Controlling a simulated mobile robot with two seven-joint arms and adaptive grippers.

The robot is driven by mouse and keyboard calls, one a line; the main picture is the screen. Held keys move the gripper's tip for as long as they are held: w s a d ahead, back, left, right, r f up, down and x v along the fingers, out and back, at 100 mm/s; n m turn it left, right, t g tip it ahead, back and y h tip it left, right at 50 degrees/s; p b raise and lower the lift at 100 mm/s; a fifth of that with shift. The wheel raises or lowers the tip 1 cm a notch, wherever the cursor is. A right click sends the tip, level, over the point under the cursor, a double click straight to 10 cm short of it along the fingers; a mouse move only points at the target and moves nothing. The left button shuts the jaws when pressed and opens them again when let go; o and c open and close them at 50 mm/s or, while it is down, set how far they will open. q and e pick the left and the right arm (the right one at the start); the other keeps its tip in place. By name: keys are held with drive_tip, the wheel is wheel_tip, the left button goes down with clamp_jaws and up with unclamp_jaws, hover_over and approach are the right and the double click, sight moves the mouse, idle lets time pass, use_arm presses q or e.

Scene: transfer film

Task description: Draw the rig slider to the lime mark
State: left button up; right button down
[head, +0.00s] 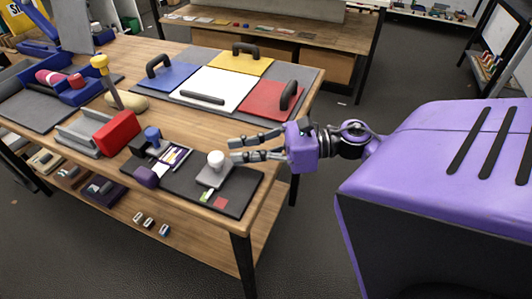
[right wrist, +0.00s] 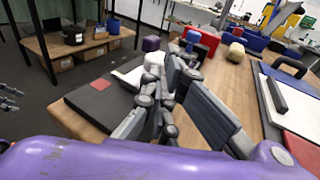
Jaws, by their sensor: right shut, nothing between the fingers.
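The rig (head: 160,190) is a dark plate at the table's near edge. Its slider (head: 214,173) is a light grey block with a white round knob (head: 216,157); the pale block also shows in the right wrist view (right wrist: 130,76). A lime mark (head: 205,197) lies on the plate just in front of the slider, with a red mark (head: 220,203) beside it. My right gripper (head: 234,150) is shut and empty, its fingertips just right of the knob; I cannot tell whether they touch it. My left gripper (right wrist: 8,97) shows small at the right wrist view's left edge, its jaw state unclear.
On the rig's left are a film frame (head: 173,157), a blue knob (head: 152,135) and a purple block (head: 146,176). A red block (head: 118,132) stands behind. Pads with raised handles, including a red one (head: 270,100), lie farther back.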

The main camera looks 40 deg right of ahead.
drive_tip(key=shift+w+a, duration=0.35)
drive_tip(key=shift+a, duration=0.05)
drive_tip(key=shift+w+a+f, duration=0.15)
drive_tip(key=shift+w+a, duration=0.25)
drive_tip(key=shift+w, duration=0.05)
drive_tip(key=shift+d, duration=0.1)
